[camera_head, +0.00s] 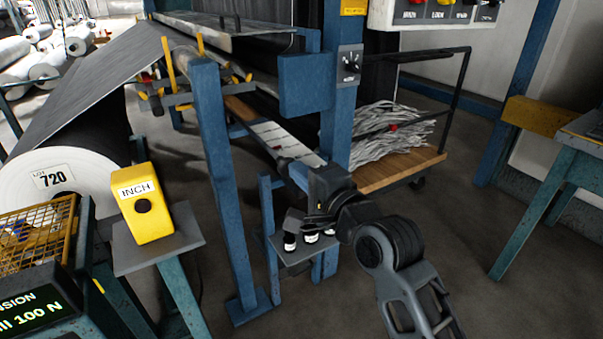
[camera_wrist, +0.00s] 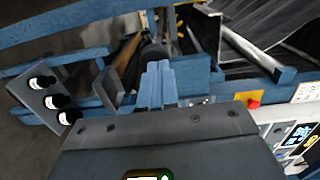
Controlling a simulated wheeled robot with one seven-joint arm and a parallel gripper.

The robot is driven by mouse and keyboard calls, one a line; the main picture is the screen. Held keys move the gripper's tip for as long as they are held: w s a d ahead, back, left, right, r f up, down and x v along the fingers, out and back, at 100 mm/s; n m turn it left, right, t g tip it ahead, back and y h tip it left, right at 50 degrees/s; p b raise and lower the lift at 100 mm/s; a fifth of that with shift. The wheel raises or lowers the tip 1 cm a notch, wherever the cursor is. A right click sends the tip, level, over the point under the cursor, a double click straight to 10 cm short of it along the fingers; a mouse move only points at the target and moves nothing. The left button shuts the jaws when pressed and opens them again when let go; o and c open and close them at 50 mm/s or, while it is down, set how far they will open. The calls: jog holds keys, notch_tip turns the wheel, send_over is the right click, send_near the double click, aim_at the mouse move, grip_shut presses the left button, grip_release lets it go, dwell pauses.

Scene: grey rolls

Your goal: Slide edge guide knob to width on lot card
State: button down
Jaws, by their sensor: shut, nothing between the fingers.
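The edge guide's white scale strip (camera_head: 272,135) runs diagonally below the web, between the blue posts. A dark round knob (camera_wrist: 154,53) shows just beyond my fingertips in the wrist view. My gripper (camera_head: 294,170) is at the strip's near right end, fingers pointing up and left. Its fingers (camera_wrist: 155,78) are closed together with nothing between them, and their tips are at or very near the knob. I cannot tell whether they touch. The lot card (camera_head: 54,177) on the white roll end reads 720. The scale's figures are too small to read.
A blue post (camera_head: 342,110) stands close behind my gripper, another (camera_head: 215,180) to its left. A small shelf with several black bottles (camera_head: 290,240) is below. A yellow INCH box (camera_head: 143,203) stands left. A cart with shredded strips (camera_head: 400,170) is right.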

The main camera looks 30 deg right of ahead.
aim_at(288, 159)
jog(key=shift+w, duration=0.1)
jog(key=w+p, duration=0.1)
jog(key=w, duration=0.4)
dwell(0.3)
jog(key=shift+s, duration=0.1)
